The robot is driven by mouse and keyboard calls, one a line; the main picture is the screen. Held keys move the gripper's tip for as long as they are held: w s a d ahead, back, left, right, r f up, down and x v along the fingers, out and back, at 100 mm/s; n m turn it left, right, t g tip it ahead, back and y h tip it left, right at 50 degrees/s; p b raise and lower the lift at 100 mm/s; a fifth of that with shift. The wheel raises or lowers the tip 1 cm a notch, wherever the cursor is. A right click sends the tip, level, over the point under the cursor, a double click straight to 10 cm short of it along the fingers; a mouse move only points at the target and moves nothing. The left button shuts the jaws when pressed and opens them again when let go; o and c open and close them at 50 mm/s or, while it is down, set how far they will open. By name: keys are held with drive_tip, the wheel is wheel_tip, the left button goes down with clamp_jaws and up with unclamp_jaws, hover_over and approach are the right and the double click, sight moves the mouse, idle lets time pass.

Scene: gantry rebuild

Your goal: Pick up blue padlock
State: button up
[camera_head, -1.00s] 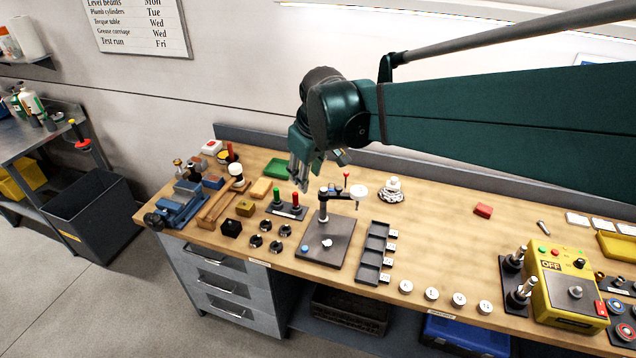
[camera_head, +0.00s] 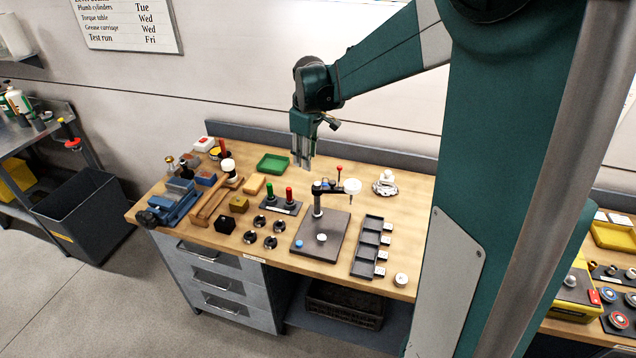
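I cannot surely make out a blue padlock. A small blue block (camera_head: 206,179) lies at the left of the bench, behind the wooden mallet, and is too small to identify. My gripper (camera_head: 303,167) hangs with its fingers pointing down above the back of the bench, to the right of the green tray and well right of the blue block.
A blue vise (camera_head: 172,206), mallet (camera_head: 207,207), brass block (camera_head: 239,204) and black block (camera_head: 225,224) crowd the bench's left end. A green tray (camera_head: 273,163) lies behind the red and green posts. My arm hides the bench's right middle.

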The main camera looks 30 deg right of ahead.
drive_tip(key=w+d+f+n+g, duration=0.1)
drive_tip(key=w+d+f+n, duration=0.1)
drive_tip(key=w+d+f, duration=0.5)
drive_tip(key=n+g, duration=0.1)
hover_over(323, 183)
drive_tip(key=f, duration=0.7)
drive_tip(key=f+b, duration=0.1)
drive_tip(key=f, duration=0.2)
drive_tip(key=shift+a+f, duration=0.35)
drive_tip(key=shift+w+d+f, duration=0.1)
drive_tip(key=shift+f, duration=0.1)
drive_tip(key=shift+f, duration=0.1)
drive_tip(key=shift+f, duration=1.2)
drive_tip(key=shift+d+f, duration=0.15)
drive_tip(key=shift+f, duration=1.15)
drive_tip(key=shift+d+f, duration=0.1)
drive_tip(key=shift+f, duration=1.2)
